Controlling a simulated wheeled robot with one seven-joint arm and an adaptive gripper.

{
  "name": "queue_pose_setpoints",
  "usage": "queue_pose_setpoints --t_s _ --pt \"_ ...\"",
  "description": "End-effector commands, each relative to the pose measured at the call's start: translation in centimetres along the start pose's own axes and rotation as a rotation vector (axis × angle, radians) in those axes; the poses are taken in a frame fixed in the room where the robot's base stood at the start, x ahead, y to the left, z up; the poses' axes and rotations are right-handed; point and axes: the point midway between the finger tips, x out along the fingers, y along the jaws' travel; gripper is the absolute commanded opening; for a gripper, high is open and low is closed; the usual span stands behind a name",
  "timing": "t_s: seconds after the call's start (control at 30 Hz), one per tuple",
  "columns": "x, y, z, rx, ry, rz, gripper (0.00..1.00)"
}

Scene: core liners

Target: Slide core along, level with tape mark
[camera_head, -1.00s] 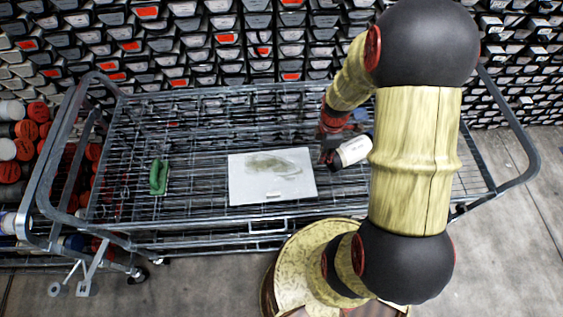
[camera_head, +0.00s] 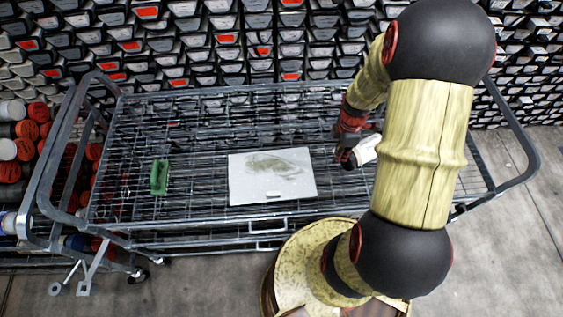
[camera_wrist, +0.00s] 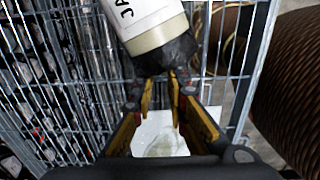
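The core, a white labelled cylinder (camera_head: 365,150) with a dark end, lies on the wire cart shelf (camera_head: 205,200), right of a pale board (camera_head: 245,190). My arm partly hides it. My gripper (camera_head: 345,158) is at its left end, low over the mesh. In the wrist view the core (camera_wrist: 145,20) shows lettering, a cream band and a dark end. My gripper's fingertips (camera_wrist: 163,85) are close together at that dark end, with a narrow gap between the fingers. Whether they grip or only touch it is unclear. I cannot make out a tape mark for certain.
A green handle-like object (camera_head: 159,177) lies on the mesh at the left. The cart's tubular end rails (camera_head: 520,170) rise at both ends. Stacked core trays (camera_head: 225,40) fill the back, and red-capped tubes (camera_head: 27,130) stand at the left.

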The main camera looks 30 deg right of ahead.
Motion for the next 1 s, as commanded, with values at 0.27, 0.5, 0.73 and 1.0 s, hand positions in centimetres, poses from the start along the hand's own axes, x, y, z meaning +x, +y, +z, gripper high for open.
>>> queue_pose_setpoints --t_s 0.27,0.5,0.73,1.0 --pt "0.0 0.0 1.6 0.002 0.0 0.001 0.15" --pt "0.0 0.1 2.6 0.0 0.0 0.001 0.15" --pt "0.0 0.0 2.1 0.0 0.0 0.001 0.15" --pt "0.0 0.0 0.9 -0.001 0.0 0.0 0.15"
